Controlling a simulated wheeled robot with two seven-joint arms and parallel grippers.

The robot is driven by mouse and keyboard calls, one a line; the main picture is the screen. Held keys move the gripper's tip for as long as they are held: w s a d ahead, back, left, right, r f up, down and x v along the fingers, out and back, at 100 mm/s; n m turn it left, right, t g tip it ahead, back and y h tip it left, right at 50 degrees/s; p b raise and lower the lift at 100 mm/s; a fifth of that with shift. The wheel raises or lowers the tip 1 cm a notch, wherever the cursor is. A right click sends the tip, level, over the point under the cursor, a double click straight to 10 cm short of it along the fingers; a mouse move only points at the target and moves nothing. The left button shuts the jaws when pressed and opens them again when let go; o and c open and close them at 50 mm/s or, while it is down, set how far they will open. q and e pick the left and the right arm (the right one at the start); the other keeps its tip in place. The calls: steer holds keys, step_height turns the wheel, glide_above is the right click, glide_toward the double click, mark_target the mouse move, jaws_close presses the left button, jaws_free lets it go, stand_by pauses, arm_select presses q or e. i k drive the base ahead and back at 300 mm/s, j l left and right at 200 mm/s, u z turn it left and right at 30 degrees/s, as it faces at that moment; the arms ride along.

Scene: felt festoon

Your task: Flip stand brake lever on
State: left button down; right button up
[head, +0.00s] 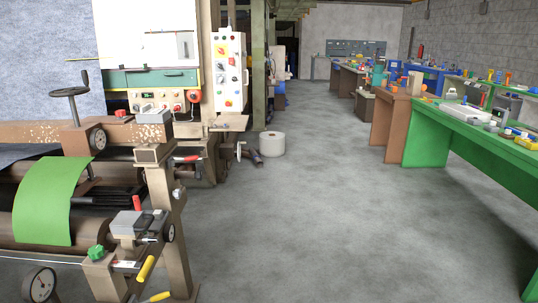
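A roll stand (176,225) with brown-grey posts stands at the left of the head view, with a green felt sheet (48,202) draped over its rollers. Several levers show on it: one with a yellow grip (146,268) low on the near side, tilted, one with an upright red grip (137,202) above a grey block, and one with a red grip (187,158) near the upper post. I cannot tell which is the brake lever, or whether it is on or off. Neither of my grippers shows in this view.
A handwheel (70,92) and dials sit on the stand. A control panel (229,72) stands behind it. A white roll (271,144) is on the floor. Green and brown workbenches (426,137) with tools line the right. The grey floor (300,220) between is clear.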

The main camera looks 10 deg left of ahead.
mark_target(186, 159)
steer(key=i, duration=2.45)
steer(key=u, duration=0.3)
